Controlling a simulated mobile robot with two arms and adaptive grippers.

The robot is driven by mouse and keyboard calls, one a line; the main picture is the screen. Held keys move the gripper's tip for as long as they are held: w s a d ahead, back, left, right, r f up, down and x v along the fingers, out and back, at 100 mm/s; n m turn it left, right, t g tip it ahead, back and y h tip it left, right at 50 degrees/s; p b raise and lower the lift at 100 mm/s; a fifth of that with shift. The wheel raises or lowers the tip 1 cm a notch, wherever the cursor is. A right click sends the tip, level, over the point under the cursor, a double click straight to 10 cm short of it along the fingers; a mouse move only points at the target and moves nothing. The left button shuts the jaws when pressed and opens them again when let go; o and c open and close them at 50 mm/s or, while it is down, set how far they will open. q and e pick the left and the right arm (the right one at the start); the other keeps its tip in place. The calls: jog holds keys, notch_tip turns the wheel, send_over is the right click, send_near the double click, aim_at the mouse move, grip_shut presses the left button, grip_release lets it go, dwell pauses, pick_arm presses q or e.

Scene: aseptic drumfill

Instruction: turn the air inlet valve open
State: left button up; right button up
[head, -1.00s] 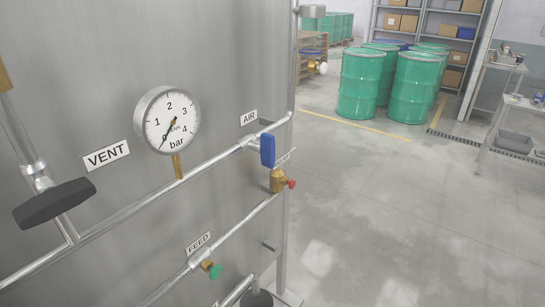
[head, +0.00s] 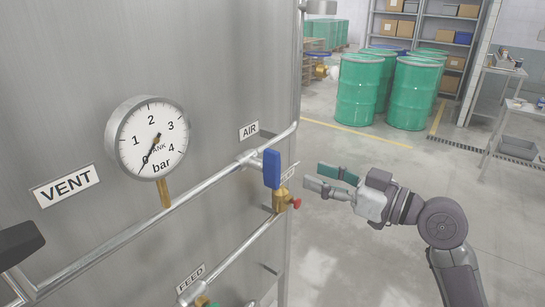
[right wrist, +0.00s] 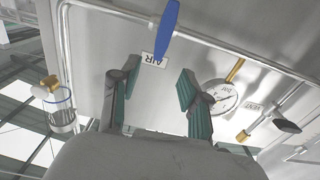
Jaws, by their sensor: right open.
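The air inlet valve's blue handle (head: 272,168) sits on the upper silver pipe below the AIR label (head: 249,131). The handle hangs across the pipe in the head view. It also shows in the right wrist view (right wrist: 169,22), beyond the fingertips, with the AIR label (right wrist: 154,60) near it. My right gripper (head: 312,178) is open and empty, to the right of the blue handle and apart from it. Its green-padded fingers also show in the right wrist view (right wrist: 158,82). My left gripper is not in view.
A brass fitting with a red knob (head: 294,203) is just below the blue handle. The gauge (head: 148,138) reads near 0. A black vent handle (head: 18,245) is at left.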

aim_at(279, 160)
jog(key=p+x, duration=0.3)
jog(key=x, duration=0.7)
jog(key=shift+a+r, duration=0.1)
jog(key=shift+r, duration=0.05)
jog(key=shift+p+x, duration=0.3)
jog(key=shift+x, duration=0.45)
jog(key=shift+c, duration=0.2)
grip_shut()
